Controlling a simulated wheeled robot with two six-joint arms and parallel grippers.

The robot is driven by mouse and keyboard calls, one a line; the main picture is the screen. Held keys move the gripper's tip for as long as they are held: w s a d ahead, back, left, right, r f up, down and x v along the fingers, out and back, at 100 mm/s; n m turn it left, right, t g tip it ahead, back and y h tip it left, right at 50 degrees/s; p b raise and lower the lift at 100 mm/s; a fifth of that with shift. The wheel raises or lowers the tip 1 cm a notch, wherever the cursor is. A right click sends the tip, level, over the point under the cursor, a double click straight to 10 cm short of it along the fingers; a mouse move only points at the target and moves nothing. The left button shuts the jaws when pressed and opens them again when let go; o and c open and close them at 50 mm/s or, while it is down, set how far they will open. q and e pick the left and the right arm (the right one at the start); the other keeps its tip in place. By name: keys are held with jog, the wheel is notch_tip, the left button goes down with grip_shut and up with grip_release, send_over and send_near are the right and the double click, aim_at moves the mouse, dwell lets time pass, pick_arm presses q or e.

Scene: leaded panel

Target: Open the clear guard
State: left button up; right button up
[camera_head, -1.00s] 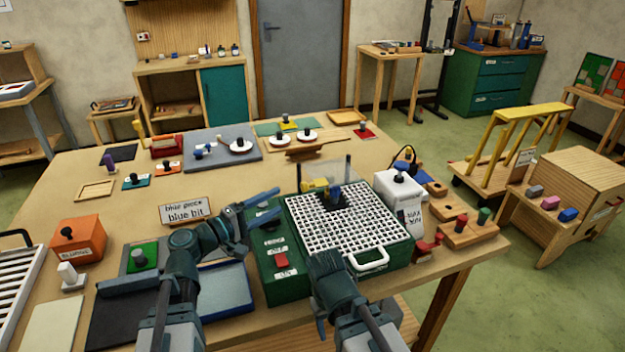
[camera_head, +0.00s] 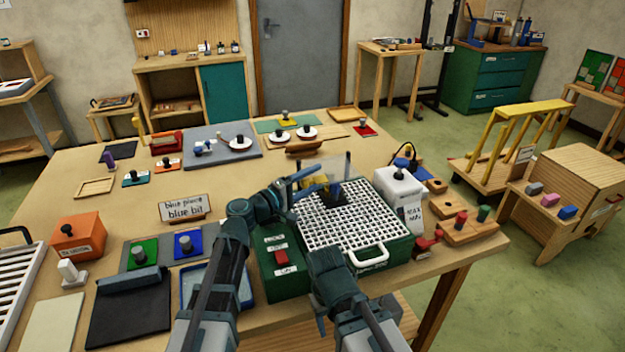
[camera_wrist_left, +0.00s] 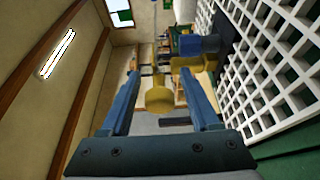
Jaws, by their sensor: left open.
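The clear guard (camera_head: 338,163) is a see-through panel standing upright over the far part of the green grinder (camera_head: 283,285) with the white grid top (camera_head: 350,222). A yellow knob-like part (camera_head: 319,181) shows near it, beside a dark blue block (camera_head: 334,192). My left gripper (camera_head: 306,179) is open at the guard. In the left wrist view, a yellow round knob (camera_wrist_left: 159,100) lies between the open blue fingers, with no clear contact. My right gripper (camera_head: 332,262) hangs over the grinder's front edge; its fingertips are hard to make out.
A white box (camera_head: 397,190) stands right of the grid. A blue tray (camera_head: 188,290) and a sign (camera_head: 184,208) are to the left.

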pick_arm(q)
grip_shut()
dwell(0.3)
dwell(1.2)
